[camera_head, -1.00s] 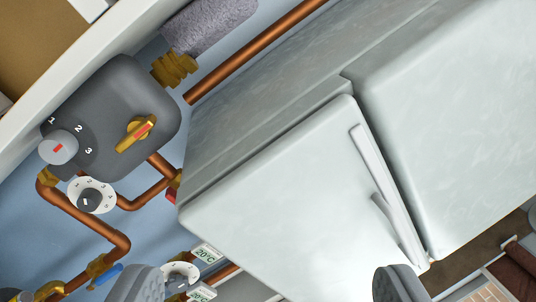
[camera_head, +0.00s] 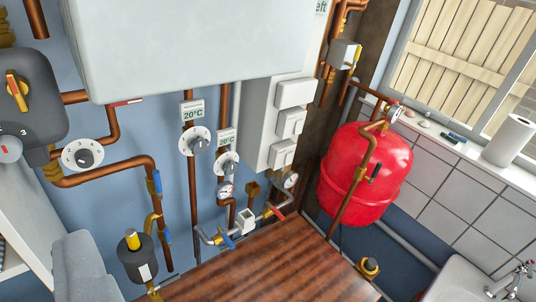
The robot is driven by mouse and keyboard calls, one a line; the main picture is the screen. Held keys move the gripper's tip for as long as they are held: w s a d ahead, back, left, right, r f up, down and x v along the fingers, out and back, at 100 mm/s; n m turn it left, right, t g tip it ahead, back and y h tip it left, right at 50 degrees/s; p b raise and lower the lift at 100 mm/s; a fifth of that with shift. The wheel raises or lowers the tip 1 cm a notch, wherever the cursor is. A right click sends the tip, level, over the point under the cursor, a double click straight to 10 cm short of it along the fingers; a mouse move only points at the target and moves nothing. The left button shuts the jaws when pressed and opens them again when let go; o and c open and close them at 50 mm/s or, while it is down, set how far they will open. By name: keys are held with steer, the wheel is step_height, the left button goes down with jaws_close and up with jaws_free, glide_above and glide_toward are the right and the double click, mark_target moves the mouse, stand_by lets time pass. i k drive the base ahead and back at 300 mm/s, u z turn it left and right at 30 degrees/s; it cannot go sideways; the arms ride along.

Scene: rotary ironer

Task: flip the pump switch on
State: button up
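Three white switch boxes hang in a column on the wall: upper (camera_head: 296,93), middle (camera_head: 291,123) and lower (camera_head: 282,155). I cannot tell which is the pump switch or how each is set. A dark grey unit (camera_head: 30,95) with a yellow-and-red lever and a numbered dial is at the left edge, partly cut off. A small dark pump-like unit (camera_head: 140,260) with a yellow top is at the lower left. The other finger is not clearly seen.
A large white cabinet (camera_head: 190,45) overhangs at the top. Copper pipes, dials and gauges cover the blue wall. A red tank (camera_head: 365,175) stands right of the switch boxes. A brown wooden surface (camera_head: 270,270) lies below. A sink (camera_head: 455,280) is at the lower right.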

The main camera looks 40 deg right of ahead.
mark_target(288, 161)
steer(key=u, duration=1.5)
steer(key=k, duration=1)
steer(key=z, duration=1.65)
steer(key=i, duration=0.25)
steer(key=z, duration=0.3)
